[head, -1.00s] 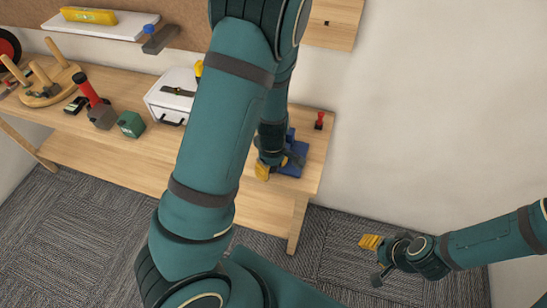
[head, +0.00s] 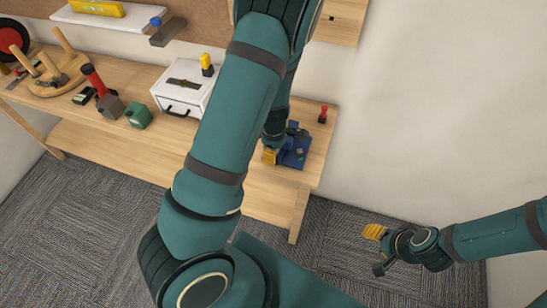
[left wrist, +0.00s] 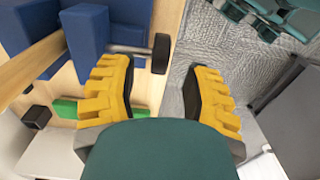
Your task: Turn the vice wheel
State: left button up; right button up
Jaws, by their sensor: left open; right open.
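The blue vice (head: 297,152) sits at the right end of the wooden workbench, partly hidden by my left arm in the head view. It also shows at the upper left of the left wrist view (left wrist: 88,38). There a dark round wheel (left wrist: 160,53) on a grey rod sticks out from it. My left gripper (left wrist: 158,70) is open, its yellow fingers apart. The wheel appears in the gap near the fingertips; I see no contact. In the head view my left gripper (head: 269,156) is beside the vice. My right gripper (head: 374,233) is open and empty, off the bench at lower right.
A white drawer box (head: 182,94), a green block (head: 138,116), a red-handled hammer (head: 103,92) and a wooden stool-like piece (head: 55,76) stand on the bench. A red item (head: 323,114) stands behind the vice. Carpet (head: 90,215) in front is clear.

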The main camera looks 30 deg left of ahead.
pick_arm(q)
jog(key=shift+f, duration=1.85)
jog(key=shift+c, duration=0.4)
grip_shut()
